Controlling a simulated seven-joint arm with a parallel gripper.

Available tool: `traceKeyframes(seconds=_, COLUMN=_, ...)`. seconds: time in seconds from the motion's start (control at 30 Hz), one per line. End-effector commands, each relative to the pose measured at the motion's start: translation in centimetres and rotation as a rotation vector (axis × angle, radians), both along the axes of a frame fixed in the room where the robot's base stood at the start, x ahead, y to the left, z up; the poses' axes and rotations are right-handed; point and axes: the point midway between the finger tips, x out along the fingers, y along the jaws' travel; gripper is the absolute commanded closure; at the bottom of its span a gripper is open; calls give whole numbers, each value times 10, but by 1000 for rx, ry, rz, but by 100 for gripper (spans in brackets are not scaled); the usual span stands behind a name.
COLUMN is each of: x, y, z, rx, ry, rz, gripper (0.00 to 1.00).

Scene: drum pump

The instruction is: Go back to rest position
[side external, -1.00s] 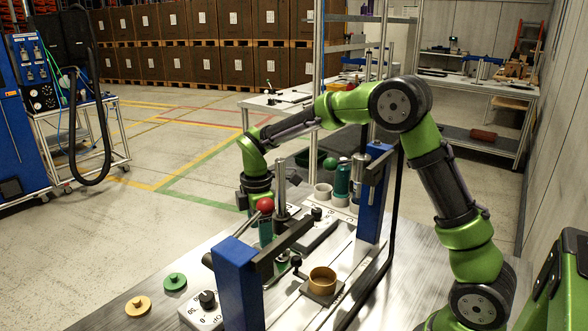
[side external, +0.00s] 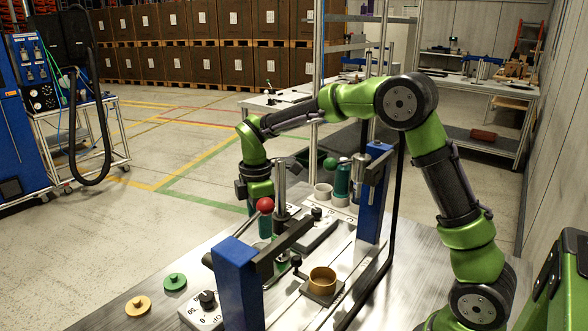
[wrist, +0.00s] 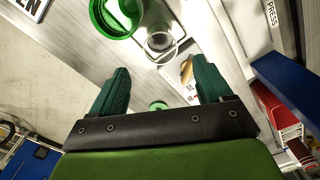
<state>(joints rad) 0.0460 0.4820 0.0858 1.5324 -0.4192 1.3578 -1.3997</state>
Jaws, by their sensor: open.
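My gripper (wrist: 158,92) is open in the wrist view, with its two dark green fingers spread wide and nothing between them. In the side external view my gripper (side external: 258,222) hangs behind the red-knobbed lever, partly hidden by the press parts. In the wrist view a green round part (wrist: 118,14) and a clear ring-like cup (wrist: 160,42) lie beyond the fingertips. A smaller green round piece (wrist: 158,106) shows between the fingers, lower down.
Two blue posts (side external: 238,285) and the lever with a red knob (side external: 265,205) stand close to my gripper. A green disc (side external: 175,281) and an orange disc (side external: 138,305) lie at the front left. Green bottles (side external: 342,180) stand behind.

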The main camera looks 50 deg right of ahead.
Motion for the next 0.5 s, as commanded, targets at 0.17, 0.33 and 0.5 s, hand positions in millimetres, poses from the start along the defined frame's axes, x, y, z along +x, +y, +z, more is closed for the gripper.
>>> traceKeyframes(seconds=0.17, x=-2, y=0, z=-37, rx=-1, ry=5, rz=1, gripper=22)
traceKeyframes(seconds=0.33, x=-3, y=0, z=-72, rx=0, ry=6, rz=0, gripper=22)
traceKeyframes(seconds=0.5, x=-3, y=1, z=-102, rx=0, ry=4, rz=-1, gripper=22)
